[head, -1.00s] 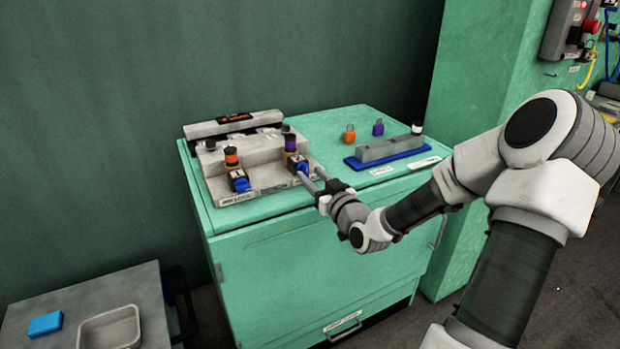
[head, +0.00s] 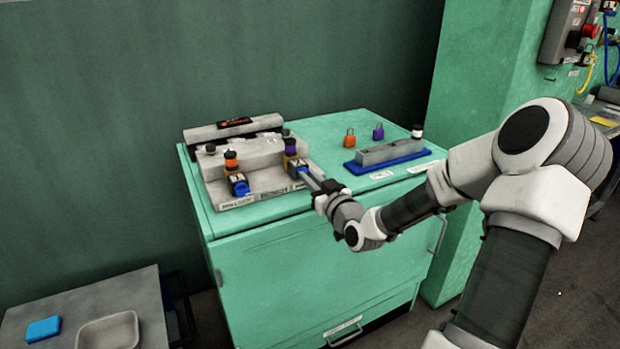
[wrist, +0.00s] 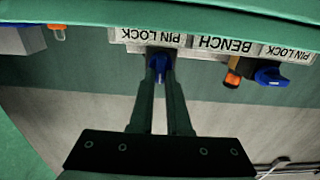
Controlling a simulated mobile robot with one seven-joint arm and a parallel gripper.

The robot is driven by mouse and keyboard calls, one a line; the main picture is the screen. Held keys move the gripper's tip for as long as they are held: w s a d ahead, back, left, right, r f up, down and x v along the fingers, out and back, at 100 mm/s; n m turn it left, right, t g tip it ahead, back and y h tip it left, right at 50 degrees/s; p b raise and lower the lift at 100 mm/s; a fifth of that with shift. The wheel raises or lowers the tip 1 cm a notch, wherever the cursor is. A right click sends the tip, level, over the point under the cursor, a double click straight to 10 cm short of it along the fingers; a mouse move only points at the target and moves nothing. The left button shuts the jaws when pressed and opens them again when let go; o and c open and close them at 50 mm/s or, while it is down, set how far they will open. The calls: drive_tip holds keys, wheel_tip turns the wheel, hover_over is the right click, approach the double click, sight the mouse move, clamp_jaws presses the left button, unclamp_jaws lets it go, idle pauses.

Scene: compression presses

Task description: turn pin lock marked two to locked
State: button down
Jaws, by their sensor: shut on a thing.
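The right pin lock (head: 293,163) has a purple-and-black top and a dark block with a white mark too small to read surely. Its blue knob shows in the wrist view (wrist: 160,66), between the tips of my gripper (wrist: 160,76). My gripper is shut on this knob, reaching it from the front right in the head view (head: 306,176). The fingers hide much of the knob, so its exact angle is hard to tell. The left pin lock (head: 237,182) has an orange-and-black top and a blue knob, which is apart from my gripper.
Both locks sit on a grey fixture (head: 265,180) on the green bench (head: 330,125). To the right are orange (head: 350,138) and purple (head: 378,132) padlocks and a grey block on a blue base (head: 385,160). A low table with a tray (head: 108,330) stands front left.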

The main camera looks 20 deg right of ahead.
drive_tip(key=shift+r+m+p, duration=0.1)
drive_tip(key=shift+m+p, duration=0.25)
drive_tip(key=shift+m, duration=0.05)
drive_tip(key=m+p, duration=0.2)
drive_tip(key=m, duration=0.1)
drive_tip(key=shift+d, duration=0.15)
drive_tip(key=m+p, duration=0.3)
drive_tip(key=m, duration=0.2)
drive_tip(key=shift+d, duration=0.15)
drive_tip(key=m+p, duration=0.1)
drive_tip(key=m, duration=0.2)
drive_tip(key=m+p, duration=0.1)
drive_tip(key=m, duration=0.1)
drive_tip(key=shift+d+f+p, duration=0.1)
drive_tip(key=shift+f+p, duration=0.2)
drive_tip(key=shift+f+m+p, duration=0.2)
drive_tip(key=shift+m+p, duration=0.45)
drive_tip(key=shift+m, duration=1.35)
drive_tip(key=c, duration=0.9)
unclamp_jaws()
